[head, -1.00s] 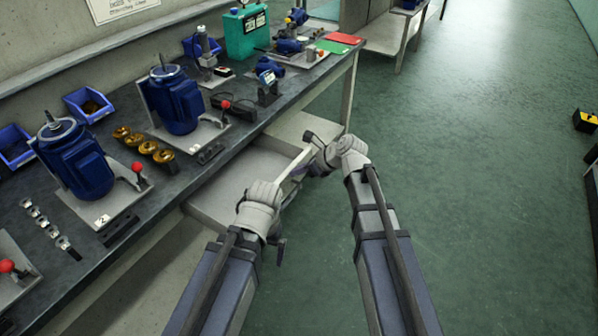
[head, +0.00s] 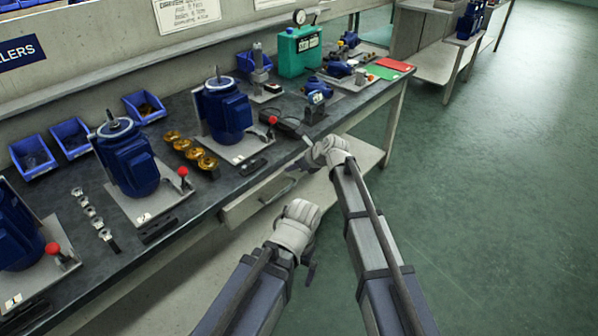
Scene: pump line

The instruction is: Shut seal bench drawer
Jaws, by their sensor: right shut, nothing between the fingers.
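The seal bench drawer (head: 246,206) is under the front edge of the workbench, in the middle of the head view. Its pale front panel with a handle (head: 278,193) faces me, and no inside of it shows. It looks flush or nearly flush with the bench; I cannot tell if a small gap is left. My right gripper (head: 304,160) is shut and empty, at the bench edge by the drawer's right end; its contact with the front is unclear. My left gripper (head: 310,270) hangs lower, in front of the drawer and apart from it, its fingers partly hidden by the wrist.
The workbench top (head: 215,190) carries blue motors (head: 127,160) on plates, brass rings (head: 190,150), blue bins (head: 70,138) and a green tester (head: 299,50). A lower shelf (head: 362,155) shows under the bench's right end. The green floor (head: 480,180) to the right is clear.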

